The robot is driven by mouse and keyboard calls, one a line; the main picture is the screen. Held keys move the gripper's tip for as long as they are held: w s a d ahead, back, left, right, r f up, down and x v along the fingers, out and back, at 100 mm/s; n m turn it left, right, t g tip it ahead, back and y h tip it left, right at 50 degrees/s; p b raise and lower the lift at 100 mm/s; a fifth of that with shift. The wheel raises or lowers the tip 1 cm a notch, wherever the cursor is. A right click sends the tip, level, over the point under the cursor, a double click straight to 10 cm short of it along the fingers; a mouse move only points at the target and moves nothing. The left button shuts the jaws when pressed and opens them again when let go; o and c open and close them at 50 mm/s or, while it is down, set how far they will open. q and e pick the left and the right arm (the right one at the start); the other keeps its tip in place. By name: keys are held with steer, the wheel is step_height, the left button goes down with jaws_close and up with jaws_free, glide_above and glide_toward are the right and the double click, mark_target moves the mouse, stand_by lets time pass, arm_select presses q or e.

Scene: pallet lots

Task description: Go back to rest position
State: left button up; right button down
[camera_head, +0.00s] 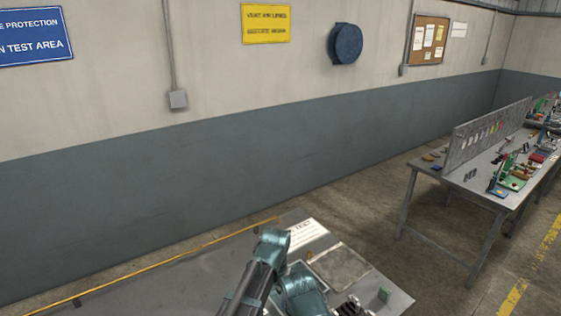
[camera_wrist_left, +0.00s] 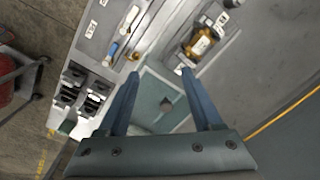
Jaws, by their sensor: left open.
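My left arm (camera_head: 262,272) reaches in over the grey bench (camera_head: 190,275) in the head view. Its gripper end is low in that picture and its fingertips are hard to make out. In the left wrist view my left gripper (camera_wrist_left: 159,76) is open, with its two blue fingers apart and nothing held between them. My right gripper is in neither view.
The left wrist view shows an amber part (camera_wrist_left: 200,43) and black blocks (camera_wrist_left: 82,90). A second workbench (camera_head: 480,178) stands right, across open floor.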

arm_select(q)
steer(key=s+a+f+b, duration=0.2)
steer(key=s+f+b, duration=0.1)
steer(key=s, duration=0.4)
steer(key=s+a+f+m+b, duration=0.1)
steer(key=s+a+f+b, duration=0.1)
steer(key=s+f, duration=0.3)
steer(key=shift+s+f+y+b, duration=0.15)
steer(key=shift+s+y+b, duration=0.25)
steer(key=shift+s, duration=0.65)
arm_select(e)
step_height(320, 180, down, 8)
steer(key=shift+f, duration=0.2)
